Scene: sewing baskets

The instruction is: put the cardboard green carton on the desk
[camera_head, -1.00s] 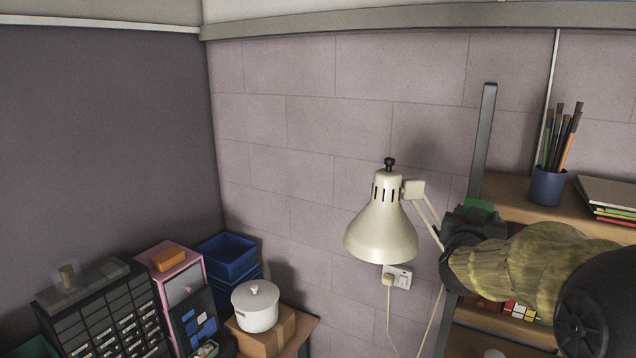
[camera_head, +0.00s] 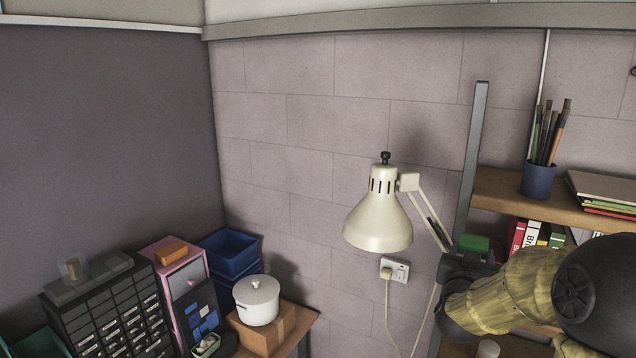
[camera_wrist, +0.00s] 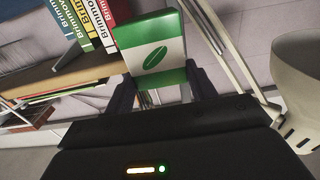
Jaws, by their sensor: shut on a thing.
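The green carton (camera_wrist: 155,55), with a white band and a green leaf mark, is between the two fingers of my gripper (camera_wrist: 160,88) in the wrist view. The fingers are shut on its lower part. In the head view the green top of the carton (camera_head: 473,243) shows above my gripper (camera_head: 468,262), just right of the lamp and in front of the shelf unit. Most of the carton is hidden there by my gripper and arm. The desk (camera_head: 312,318) shows only as a wooden corner at the bottom, left of the lamp.
A cream lamp (camera_head: 378,222) stands close left of my gripper. The shelf (camera_head: 500,200) holds a blue pencil cup (camera_head: 538,181), papers and books. A white pot (camera_head: 257,302) on a cardboard box, blue crates (camera_head: 230,250) and a black drawer cabinet (camera_head: 110,310) crowd the lower left.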

